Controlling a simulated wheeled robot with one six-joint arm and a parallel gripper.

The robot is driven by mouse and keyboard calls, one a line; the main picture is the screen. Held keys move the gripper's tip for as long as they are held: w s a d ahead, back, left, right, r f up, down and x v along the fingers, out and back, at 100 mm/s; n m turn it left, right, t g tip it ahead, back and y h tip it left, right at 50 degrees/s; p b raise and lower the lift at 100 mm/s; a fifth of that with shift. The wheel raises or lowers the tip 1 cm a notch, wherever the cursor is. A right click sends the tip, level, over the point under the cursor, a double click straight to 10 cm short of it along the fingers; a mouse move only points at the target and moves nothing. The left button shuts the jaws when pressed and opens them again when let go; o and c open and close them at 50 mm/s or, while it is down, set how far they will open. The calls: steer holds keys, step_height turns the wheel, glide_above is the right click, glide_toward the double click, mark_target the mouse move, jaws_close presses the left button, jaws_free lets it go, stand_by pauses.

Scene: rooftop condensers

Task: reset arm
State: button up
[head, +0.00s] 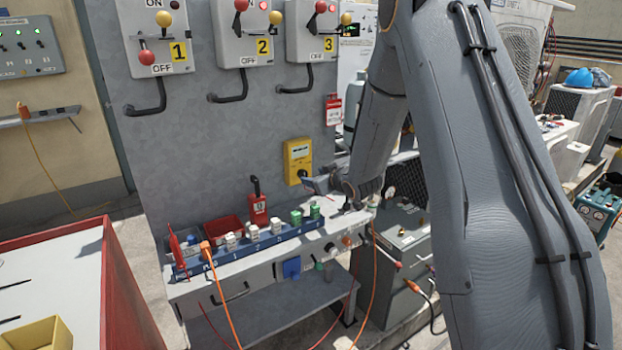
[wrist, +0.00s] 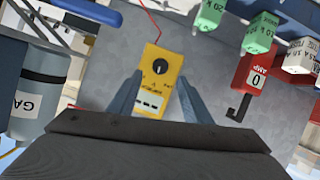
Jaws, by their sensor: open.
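My arm reaches down from the upper right in the head view, over the right end of the bench shelf. My gripper (head: 308,182) is small there, in front of the grey panel and just below the yellow meter (head: 298,160). In the wrist view my gripper (wrist: 158,88) has its two fingers spread apart, with nothing held between them. The yellow meter (wrist: 161,72) shows beyond and between the fingers, with its dial and display facing me. I cannot tell the exact gap between the fingers and the meter.
Three switch boxes (head: 160,38) hang on the panel above. The blue rack (head: 270,241) holds white and green blocks. A red-sided cart (head: 125,290) is at left.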

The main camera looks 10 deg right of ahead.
steer(key=shift+s+d+r, duration=0.1)
steer(key=shift+s+r, duration=0.1)
steer(key=shift+s, duration=0.25)
steer(key=shift+s, duration=0.1)
steer(key=s+a+m+g+h, duration=0.1)
steer(key=s+g, duration=0.5)
steer(key=s, duration=1.4)
steer(key=s+a+f+m+g+h, duration=0.1)
steer(key=s+m+g, duration=0.3)
steer(key=s, duration=1.6)
steer(key=shift+s+a+f+g+h, duration=0.3)
steer(key=shift+a+g+h, duration=0.3)
steer(key=shift+g, duration=0.6)
